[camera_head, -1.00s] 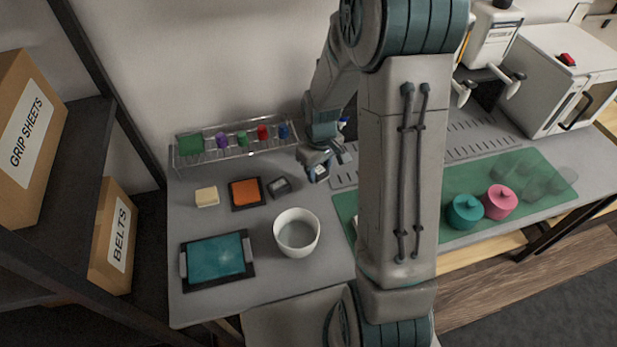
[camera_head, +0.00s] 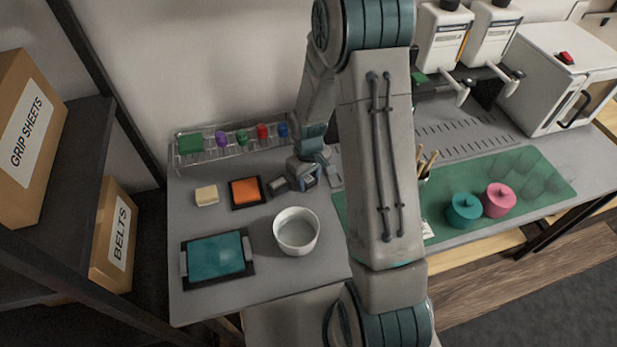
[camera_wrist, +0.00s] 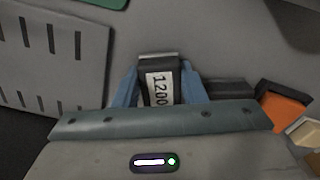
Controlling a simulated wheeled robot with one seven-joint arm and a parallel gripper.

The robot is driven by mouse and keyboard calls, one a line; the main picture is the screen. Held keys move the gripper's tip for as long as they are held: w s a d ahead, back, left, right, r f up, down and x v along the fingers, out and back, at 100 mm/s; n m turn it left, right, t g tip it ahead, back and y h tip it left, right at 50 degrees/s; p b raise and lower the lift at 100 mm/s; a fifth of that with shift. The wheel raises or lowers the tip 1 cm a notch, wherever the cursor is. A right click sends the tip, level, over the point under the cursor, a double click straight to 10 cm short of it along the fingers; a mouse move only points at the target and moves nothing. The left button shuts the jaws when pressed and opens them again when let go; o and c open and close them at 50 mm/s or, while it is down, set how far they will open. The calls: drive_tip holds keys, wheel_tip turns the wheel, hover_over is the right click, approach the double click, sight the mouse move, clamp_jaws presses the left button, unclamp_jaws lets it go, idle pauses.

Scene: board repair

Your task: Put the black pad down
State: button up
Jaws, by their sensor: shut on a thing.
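The black pad (camera_wrist: 158,88) carries a white label reading "1200". In the wrist view it is between the two blue fingers of my gripper (camera_wrist: 159,92), which is shut on it. In the head view my gripper (camera_head: 309,180) is low over the grey table, just right of a second dark block (camera_head: 279,185). That block shows in the wrist view as a dark shape (camera_wrist: 228,88) right beside the held pad. I cannot tell whether the held pad touches the table.
An orange pad (camera_head: 246,191) in a dark frame and a cream block (camera_head: 206,195) lie to the left. A white bowl (camera_head: 297,244) stands in front. A wire rack (camera_head: 210,157) with coloured items is behind. A teal panel (camera_head: 216,256) lies front left.

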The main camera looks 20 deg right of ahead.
sight(308, 179)
drive_tip(key=o, duration=1.1)
drive_tip(key=shift+f, duration=0.1)
wheel_tip(308, 179, up, 12)
drive_tip(key=s+r+m+t, duration=0.1)
drive_tip(key=s+r+m, duration=0.1)
drive_tip(key=s+r, duration=0.4)
drive_tip(key=s+r+m+t, duration=0.1)
drive_tip(key=s+r+m, duration=0.1)
drive_tip(key=s+r, duration=0.5)
drive_tip(key=shift+s+a+r+m+t, duration=0.3)
drive_tip(key=shift+s+m+t, duration=0.1)
drive_tip(key=shift+s, duration=2.1)
